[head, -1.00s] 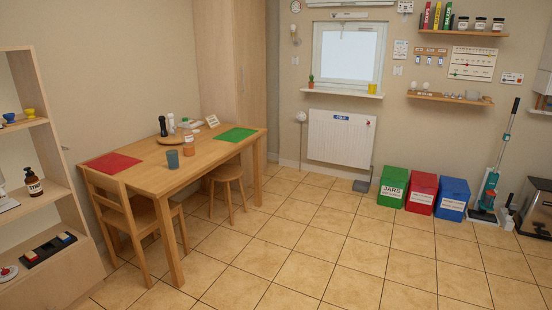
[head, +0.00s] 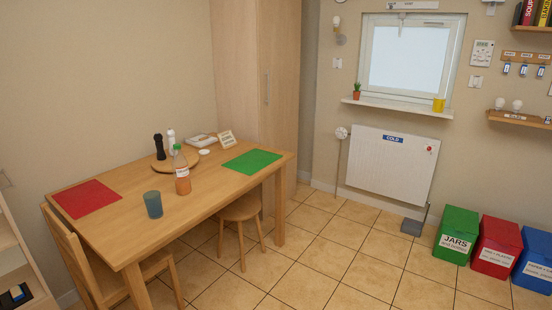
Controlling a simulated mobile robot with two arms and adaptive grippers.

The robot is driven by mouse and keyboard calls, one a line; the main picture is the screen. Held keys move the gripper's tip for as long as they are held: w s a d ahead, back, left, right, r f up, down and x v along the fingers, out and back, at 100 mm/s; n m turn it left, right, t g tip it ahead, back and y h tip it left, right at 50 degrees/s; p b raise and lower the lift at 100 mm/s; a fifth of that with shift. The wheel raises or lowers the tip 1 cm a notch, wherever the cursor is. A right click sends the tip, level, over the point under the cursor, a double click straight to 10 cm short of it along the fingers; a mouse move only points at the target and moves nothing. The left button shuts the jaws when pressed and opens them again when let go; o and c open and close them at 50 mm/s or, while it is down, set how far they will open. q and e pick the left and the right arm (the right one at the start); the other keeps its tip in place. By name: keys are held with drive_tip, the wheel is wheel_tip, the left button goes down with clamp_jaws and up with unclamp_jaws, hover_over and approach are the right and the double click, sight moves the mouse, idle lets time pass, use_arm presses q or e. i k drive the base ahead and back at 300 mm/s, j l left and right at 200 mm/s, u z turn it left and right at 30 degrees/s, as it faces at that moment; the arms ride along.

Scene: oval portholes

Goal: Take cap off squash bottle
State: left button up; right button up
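The squash bottle (head: 181,170) stands upright on the wooden table (head: 170,216). It is clear, with orange liquid and a label low down. Its cap (head: 177,147) looks to be on its top, but it is small in the picture. A blue-grey cup (head: 153,204) stands in front of it to the left. Neither of my grippers is in the head view.
A red mat (head: 86,199) and a green mat (head: 252,161) lie on the table. A round board (head: 160,162) holds dark and white shakers. A chair (head: 72,245) and a stool (head: 240,208) stand at the table. The tiled floor (head: 300,254) is clear in front.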

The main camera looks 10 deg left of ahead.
sight(181, 166)
drive_tip(key=i+l+u, duration=0.1)
drive_tip(key=i+u, duration=0.2)
drive_tip(key=i, duration=0.25)
drive_tip(key=i+l+u, duration=0.3)
drive_tip(key=i, duration=0.25)
drive_tip(key=i+l+u, duration=0.3)
drive_tip(key=i, duration=0.2)
